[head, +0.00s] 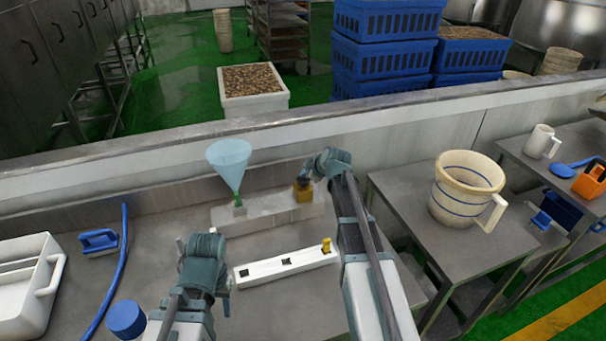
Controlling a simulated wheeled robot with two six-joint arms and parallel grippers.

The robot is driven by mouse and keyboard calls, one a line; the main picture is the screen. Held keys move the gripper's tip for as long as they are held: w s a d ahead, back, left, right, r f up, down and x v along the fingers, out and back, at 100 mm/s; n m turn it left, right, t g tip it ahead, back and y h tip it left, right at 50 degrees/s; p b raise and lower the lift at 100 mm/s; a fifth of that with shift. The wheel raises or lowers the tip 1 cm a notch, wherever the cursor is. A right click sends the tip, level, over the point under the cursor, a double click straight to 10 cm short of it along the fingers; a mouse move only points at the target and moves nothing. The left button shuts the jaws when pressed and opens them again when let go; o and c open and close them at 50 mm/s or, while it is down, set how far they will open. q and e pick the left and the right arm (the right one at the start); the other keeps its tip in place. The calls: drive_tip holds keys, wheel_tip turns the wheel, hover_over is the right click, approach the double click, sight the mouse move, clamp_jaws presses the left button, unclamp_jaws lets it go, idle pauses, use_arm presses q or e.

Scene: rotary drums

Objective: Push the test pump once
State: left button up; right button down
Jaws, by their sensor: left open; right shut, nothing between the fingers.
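A grey-white block (262,214) stands at the back of the steel table. A clear blue funnel (229,158) on a green neck rises from its left end. An amber block (303,193), possibly the test pump, sits at its right end. My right gripper (304,181) is shut and empty, with its tips right at the top of the amber block; I cannot tell whether they touch. The gripper hides part of the block's top. My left gripper (226,285) is open and empty, low over the table left of a white strip.
The white strip (270,268) has dark square holes and a yellow peg (326,245) at its right end. A blue hose (117,270), blue brush (99,240) and white tray (35,290) lie left. A white bucket (466,190) stands on the right table.

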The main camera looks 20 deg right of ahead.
drive_tip(key=shift+r, duration=0.1)
drive_tip(key=shift+r+p, duration=1.7)
drive_tip(key=shift+p, duration=0.15)
wheel_tip(320, 180, up, 5)
drive_tip(key=p, duration=0.5)
